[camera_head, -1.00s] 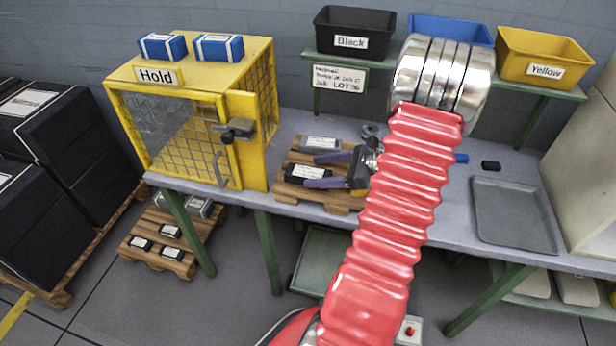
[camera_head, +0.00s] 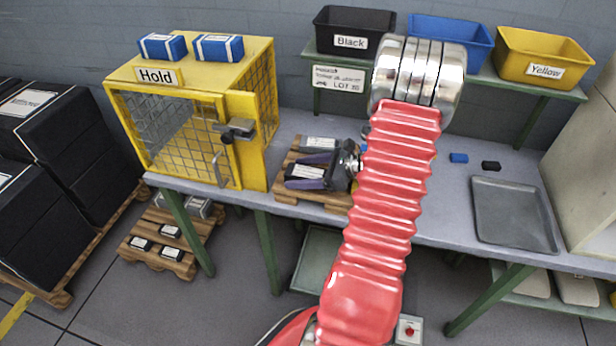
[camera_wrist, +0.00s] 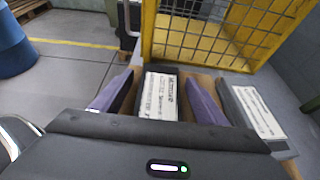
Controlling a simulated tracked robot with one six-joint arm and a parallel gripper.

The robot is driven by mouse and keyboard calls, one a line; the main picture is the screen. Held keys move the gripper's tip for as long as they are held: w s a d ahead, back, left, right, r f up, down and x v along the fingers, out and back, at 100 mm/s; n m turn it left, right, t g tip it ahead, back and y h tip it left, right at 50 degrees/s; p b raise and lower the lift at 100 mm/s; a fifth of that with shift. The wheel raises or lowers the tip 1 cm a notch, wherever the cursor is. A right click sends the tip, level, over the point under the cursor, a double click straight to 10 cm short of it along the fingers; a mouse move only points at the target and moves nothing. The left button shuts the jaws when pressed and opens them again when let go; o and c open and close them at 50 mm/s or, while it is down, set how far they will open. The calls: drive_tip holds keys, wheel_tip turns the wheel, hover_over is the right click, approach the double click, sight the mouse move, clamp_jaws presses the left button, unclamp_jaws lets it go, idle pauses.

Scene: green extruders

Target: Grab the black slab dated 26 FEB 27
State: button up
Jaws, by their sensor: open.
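A black slab (camera_head: 310,171) with a white label lies on the small wooden pallet (camera_head: 284,194) on the table. My gripper (camera_head: 294,171) is open, with one purple finger on each side of this slab. In the wrist view the black slab (camera_wrist: 160,78) lies between the two fingers (camera_wrist: 158,95), with a gap visible on each side. The label print is too small to read a date. A grey slab (camera_head: 318,143) with a white label lies behind it on the pallet. It also shows in the wrist view (camera_wrist: 258,110), right of the right finger.
A yellow mesh Hold cage (camera_head: 190,110) stands left of the pallet, with blue boxes (camera_head: 219,47) on top. Black (camera_head: 376,22), blue and yellow bins stand on a shelf behind. A grey tray (camera_head: 512,215) and small blue and black blocks (camera_head: 491,166) lie to the right.

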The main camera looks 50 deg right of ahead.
sight(301, 171)
drive_tip(key=shift+c, duration=0.3)
drive_tip(key=c, duration=1.3)
drive_tip(key=shift+r, duration=5)
